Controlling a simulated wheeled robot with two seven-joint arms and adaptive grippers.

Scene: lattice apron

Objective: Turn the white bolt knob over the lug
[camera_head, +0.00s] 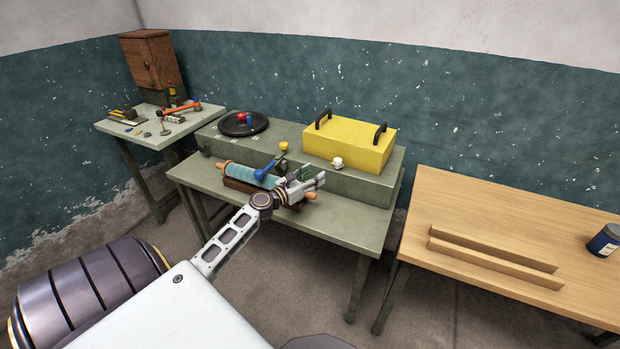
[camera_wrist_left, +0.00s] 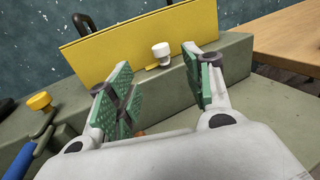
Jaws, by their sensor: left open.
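The white bolt knob (camera_head: 337,162) is small and sits low at the front of the yellow box (camera_head: 352,144), by the green bench's raised step. It also shows in the left wrist view (camera_wrist_left: 161,51), upright, with a small yellow piece beside its base; whether that is the lug I cannot tell. My left gripper (camera_head: 311,179) is open and empty, in front of and a little left of the knob in the head view. In the left wrist view, the knob shows beyond the gap between its green-padded fingers (camera_wrist_left: 158,84), apart from both. My right gripper is not visible.
A blue-handled lever (camera_head: 266,171) and a light-blue roller (camera_head: 242,172) lie left of my gripper. A yellow knob (camera_head: 284,146) stands behind them. A black round tray (camera_head: 229,127) is on the step. A wooden table (camera_head: 480,215) stands to the right.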

